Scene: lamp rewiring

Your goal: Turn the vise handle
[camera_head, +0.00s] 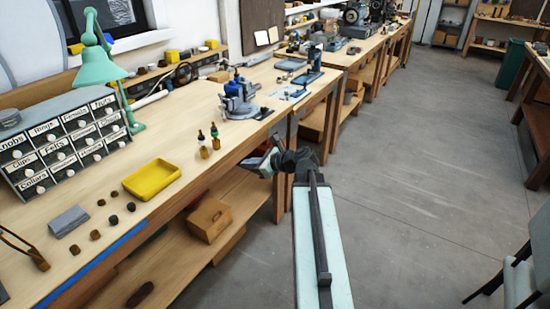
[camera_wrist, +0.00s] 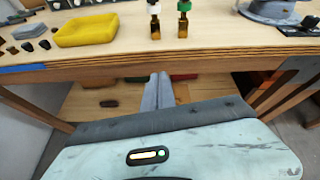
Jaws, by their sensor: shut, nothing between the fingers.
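The blue and grey vise (camera_head: 238,103) stands on the wooden bench near its front edge, past the two small bottles. Its handle is too small to make out clearly. In the wrist view only the vise's round grey base (camera_wrist: 272,12) shows at the top right; the rest is cut off. My gripper (camera_head: 256,161) is in front of the bench edge, short of the vise and apart from it. In the wrist view my gripper (camera_wrist: 159,82) has its fingers together with nothing between them, below the level of the bench top.
Two dropper bottles (camera_head: 209,145) stand near the bench's front edge. A yellow tray (camera_head: 151,194), a labelled drawer cabinet (camera_head: 66,150) and a green lamp (camera_head: 97,66) are to the left. A cardboard box (camera_head: 208,219) sits on the lower shelf.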

